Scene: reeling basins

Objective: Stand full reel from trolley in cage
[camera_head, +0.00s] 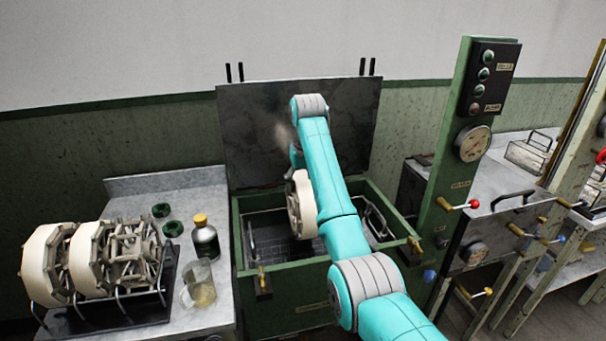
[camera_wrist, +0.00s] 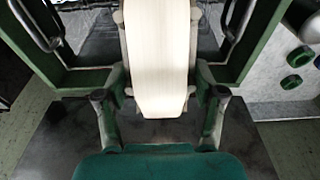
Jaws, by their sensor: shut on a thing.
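A full reel (camera_head: 301,205), wound in cream, hangs upright at the end of my arm over the open basin. My gripper (camera_wrist: 158,95) is shut on this reel (camera_wrist: 158,50), with one finger on each side of it in the wrist view. The wire cage (camera_head: 268,238) lies inside the green basin (camera_head: 290,318), below and around the reel. I cannot tell whether the reel touches the cage floor. Several other reels (camera_head: 45,265) sit in a black rack on the grey side table at the left.
The basin's dark lid (camera_head: 250,130) stands raised behind. On the side table (camera_head: 205,325) are a dark bottle (camera_head: 205,240), a glass jug (camera_head: 199,285) and green rings (camera_head: 172,229). A green control post (camera_head: 445,200) with a gauge stands close at right.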

